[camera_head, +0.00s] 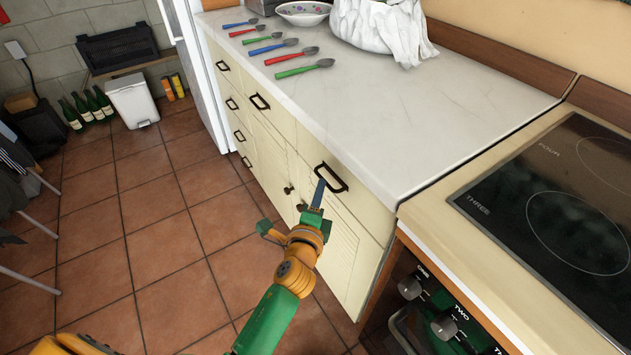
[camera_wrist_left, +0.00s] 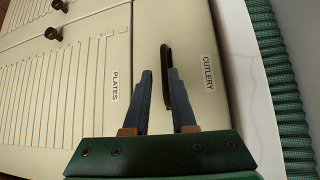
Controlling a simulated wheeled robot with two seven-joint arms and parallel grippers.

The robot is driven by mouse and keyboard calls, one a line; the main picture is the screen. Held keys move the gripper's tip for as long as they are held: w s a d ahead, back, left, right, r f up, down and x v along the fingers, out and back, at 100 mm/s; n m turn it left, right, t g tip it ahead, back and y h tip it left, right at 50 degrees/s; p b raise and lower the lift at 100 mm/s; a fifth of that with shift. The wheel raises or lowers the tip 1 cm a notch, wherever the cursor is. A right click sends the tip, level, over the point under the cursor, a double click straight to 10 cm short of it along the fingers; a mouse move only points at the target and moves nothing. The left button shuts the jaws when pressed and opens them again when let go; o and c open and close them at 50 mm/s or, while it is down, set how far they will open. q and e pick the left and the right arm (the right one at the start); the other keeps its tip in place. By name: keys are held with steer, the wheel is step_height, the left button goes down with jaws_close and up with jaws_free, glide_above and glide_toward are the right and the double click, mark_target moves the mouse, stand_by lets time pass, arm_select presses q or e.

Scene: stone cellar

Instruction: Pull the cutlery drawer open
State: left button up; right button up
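The cutlery drawer (camera_head: 352,198) is the cream top drawer front nearest the stove, and it is shut. In the left wrist view its front carries a CUTLERY label (camera_wrist_left: 208,73). Its dark bar handle (camera_head: 331,178) also shows in the left wrist view (camera_wrist_left: 164,68). My left gripper (camera_head: 319,187) is at the handle with its blue fingers apart. In the left wrist view the fingertips (camera_wrist_left: 160,72) lie either side of the handle's near part, one finger partly covering it. I cannot tell whether they touch it. My right gripper is not in view.
Below is a cupboard door with a PLATES label (camera_wrist_left: 115,87). Other drawers (camera_head: 258,101) lie further left. Several spoons (camera_head: 292,53), a bowl (camera_head: 303,13) and a white cloth-like object (camera_head: 372,25) are on the counter (camera_head: 390,120). The stove (camera_head: 560,200) is at right.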

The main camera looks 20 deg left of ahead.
arm_select(q)
steer(key=x, duration=0.3)
steer(key=shift+w+d+r+b, duration=0.15)
steer(key=shift+w+d+b, duration=0.05)
steer(key=shift+w+b, duration=0.15)
steer(key=shift+w+a, duration=0.15)
steer(key=shift+w, duration=0.15)
jaws_close()
stand_by(0.8)
